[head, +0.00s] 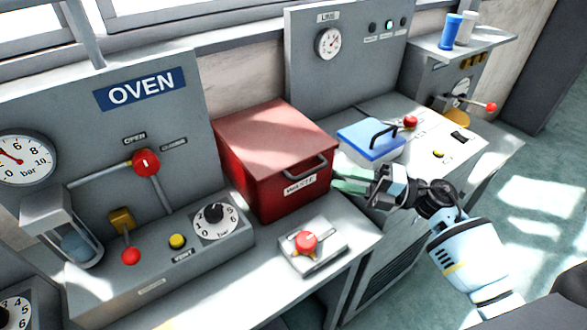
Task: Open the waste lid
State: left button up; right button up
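The red waste box (268,175) stands on the grey bench in the middle of the head view, with a "WASTE" label on its front. Its red lid (272,135) lies flat and closed on top. A dark handle (306,168) sits at the lid's front edge. My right gripper (345,182) comes in from the right, with its fingers just right of the box's front corner and near the handle. It does not appear to hold the handle. Whether its fingers are apart is not clear from this angle. My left gripper is not in view.
A blue-lidded box (371,140) stands behind my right gripper. A red knob on a plate (306,242) lies in front of the waste box. The oven panel (110,120) with gauges and levers is at left. Blue and white cylinders (451,32) stand on the back right shelf.

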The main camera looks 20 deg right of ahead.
aim_at(312, 171)
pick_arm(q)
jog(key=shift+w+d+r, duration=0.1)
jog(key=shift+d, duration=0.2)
pick_arm(e)
jog(key=shift+d, duration=0.1)
jog(key=p+x, duration=0.1)
jog(key=x, duration=0.5)
jog(key=shift+r, duration=0.2)
jog(key=shift+x, duration=0.9)
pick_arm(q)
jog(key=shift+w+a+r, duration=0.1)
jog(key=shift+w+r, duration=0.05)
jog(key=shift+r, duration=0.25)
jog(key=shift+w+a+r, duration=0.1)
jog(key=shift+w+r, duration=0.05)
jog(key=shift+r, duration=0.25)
pick_arm(e)
jog(key=shift+f, duration=0.25)
jog(key=shift+c, duration=0.2)
grip_shut()
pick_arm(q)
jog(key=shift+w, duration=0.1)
